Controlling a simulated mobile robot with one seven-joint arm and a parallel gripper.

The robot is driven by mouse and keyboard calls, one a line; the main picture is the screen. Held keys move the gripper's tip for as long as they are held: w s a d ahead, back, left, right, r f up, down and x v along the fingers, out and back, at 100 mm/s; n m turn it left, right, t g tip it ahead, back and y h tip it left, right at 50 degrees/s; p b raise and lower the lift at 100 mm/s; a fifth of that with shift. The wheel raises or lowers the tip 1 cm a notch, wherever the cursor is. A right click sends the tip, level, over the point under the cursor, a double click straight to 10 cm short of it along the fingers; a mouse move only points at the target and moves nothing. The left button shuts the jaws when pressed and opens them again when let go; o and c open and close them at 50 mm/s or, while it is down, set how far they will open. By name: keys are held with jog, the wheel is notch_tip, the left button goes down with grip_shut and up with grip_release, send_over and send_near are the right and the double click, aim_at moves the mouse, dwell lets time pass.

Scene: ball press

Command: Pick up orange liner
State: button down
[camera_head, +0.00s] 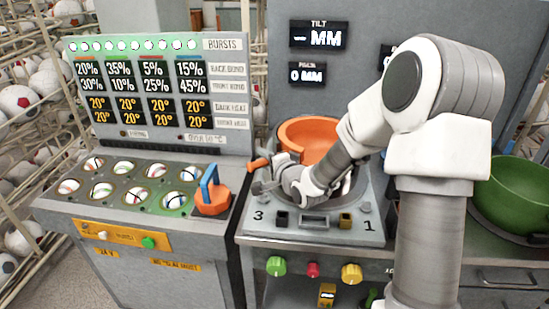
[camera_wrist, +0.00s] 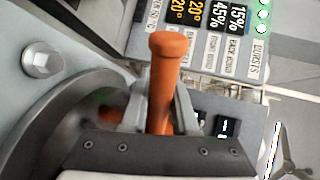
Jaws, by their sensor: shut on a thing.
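The orange liner (camera_head: 308,135) is a round bowl shape at the top of the grey press in the head view, partly hidden behind my arm. An orange handle (camera_head: 258,163) sticks out past my gripper (camera_head: 274,178) on the bowl's left. In the wrist view the handle (camera_wrist: 166,60) stands between the two fingers of my gripper (camera_wrist: 160,88), which are shut on it. It looks like the liner's handle, but the join is hidden. I cannot tell whether the liner is clear of the press.
A panel of ball sockets (camera_head: 118,190) is at left, with an orange-based, blue-handled tool (camera_head: 212,196) at its right end. A green bowl (camera_head: 515,195) stands at far right. The press front carries coloured knobs (camera_head: 352,273). A ball rack (camera_head: 30,125) lines the left.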

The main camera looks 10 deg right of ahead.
notch_tip(320, 180, up, 18)
jog(key=p, duration=0.4)
jog(key=shift+f, duration=0.15)
dwell(0.3)
